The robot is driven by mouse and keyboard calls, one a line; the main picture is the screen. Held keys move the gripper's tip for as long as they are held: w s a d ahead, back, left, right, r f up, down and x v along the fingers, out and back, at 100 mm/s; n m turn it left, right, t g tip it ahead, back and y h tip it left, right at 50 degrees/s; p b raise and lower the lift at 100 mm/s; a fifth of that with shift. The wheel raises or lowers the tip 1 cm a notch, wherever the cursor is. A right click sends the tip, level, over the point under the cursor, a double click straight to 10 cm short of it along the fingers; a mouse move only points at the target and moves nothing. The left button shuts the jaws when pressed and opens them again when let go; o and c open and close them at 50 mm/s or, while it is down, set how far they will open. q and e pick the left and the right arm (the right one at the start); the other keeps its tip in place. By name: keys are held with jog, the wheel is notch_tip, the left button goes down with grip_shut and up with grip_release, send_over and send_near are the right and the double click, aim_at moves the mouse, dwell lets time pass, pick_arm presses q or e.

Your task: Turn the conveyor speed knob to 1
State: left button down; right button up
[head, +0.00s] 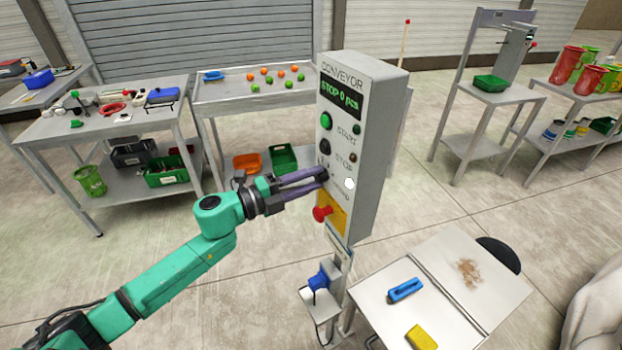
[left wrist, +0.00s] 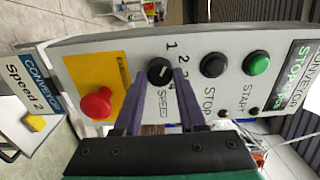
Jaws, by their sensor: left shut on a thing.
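The conveyor control box (head: 374,150) is a grey upright panel on a post, and its display reads "STOP 0 pcs". The black speed knob (left wrist: 160,71) sits between the red button and the black STOP button, beside a scale with 1 at one end. A pale mark shows on its face, but I cannot tell exactly which figure it points to. My left gripper (head: 323,178) reaches in from the left, its two purple fingers shut on the knob's sides; the fingers also fill the middle of the left wrist view (left wrist: 160,90). My right gripper is not in view.
A red mushroom button (head: 322,213) on a yellow plate sits just below the knob. The green START button (head: 326,121) and black STOP button (head: 325,147) are above it. A light table (head: 455,325) with a blue tool stands at lower right. Workbenches stand behind.

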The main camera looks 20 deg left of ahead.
pick_arm(q)
jog(key=shift+c, duration=2.4)
grip_release()
jog(key=b+v, duration=0.4)
jog(key=v, duration=1)
jog(key=shift+s+a, duration=0.25)
